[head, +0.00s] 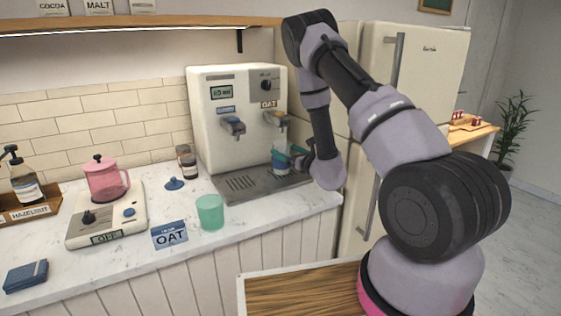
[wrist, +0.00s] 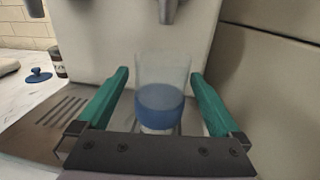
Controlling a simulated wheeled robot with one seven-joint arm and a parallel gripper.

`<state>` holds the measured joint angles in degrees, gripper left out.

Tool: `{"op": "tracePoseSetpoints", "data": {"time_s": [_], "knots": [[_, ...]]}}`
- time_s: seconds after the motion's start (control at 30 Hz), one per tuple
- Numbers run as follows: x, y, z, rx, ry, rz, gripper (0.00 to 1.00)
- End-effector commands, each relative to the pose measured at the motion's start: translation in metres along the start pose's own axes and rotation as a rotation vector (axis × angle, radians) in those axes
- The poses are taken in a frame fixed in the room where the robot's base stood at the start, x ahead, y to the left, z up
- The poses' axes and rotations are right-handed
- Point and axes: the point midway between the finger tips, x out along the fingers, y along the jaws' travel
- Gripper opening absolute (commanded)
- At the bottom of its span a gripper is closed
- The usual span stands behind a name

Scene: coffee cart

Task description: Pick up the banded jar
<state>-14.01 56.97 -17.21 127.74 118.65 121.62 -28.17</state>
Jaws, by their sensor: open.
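A clear jar with a wide blue band (wrist: 160,104) stands upright on the drip tray of the dispenser, under its right spout. In the head view the banded jar (head: 280,158) is partly covered by my gripper. My gripper (wrist: 160,76) is open, with one teal finger on each side of the jar and a visible gap on both sides. In the head view my gripper (head: 289,156) reaches the jar from the right. Nothing is held.
The cream dispenser (head: 240,105) stands directly behind the jar, its spouts overhead. The fridge (head: 425,60) is right.

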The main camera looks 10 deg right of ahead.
Motion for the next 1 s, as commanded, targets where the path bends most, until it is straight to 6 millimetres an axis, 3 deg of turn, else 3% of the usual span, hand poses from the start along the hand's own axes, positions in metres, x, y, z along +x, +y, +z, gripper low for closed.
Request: {"op": "tracePoseSetpoints", "data": {"time_s": [0.23, 0.5, 0.8, 0.83, 0.87, 1.0], "knots": [[0.021, 0.0, 0.003, 0.0, -0.001, 0.002, 1.0], [0.059, -0.001, 0.008, 0.0, 0.0, 0.002, 1.0], [0.066, -0.002, 0.008, 0.002, 0.001, 0.0, 1.0], [0.066, -0.002, 0.008, 0.002, 0.001, 0.0, 0.96], [0.066, -0.002, 0.008, 0.002, 0.001, 0.0, 0.85], [0.065, -0.002, 0.008, 0.002, 0.001, 0.0, 0.31]]}}
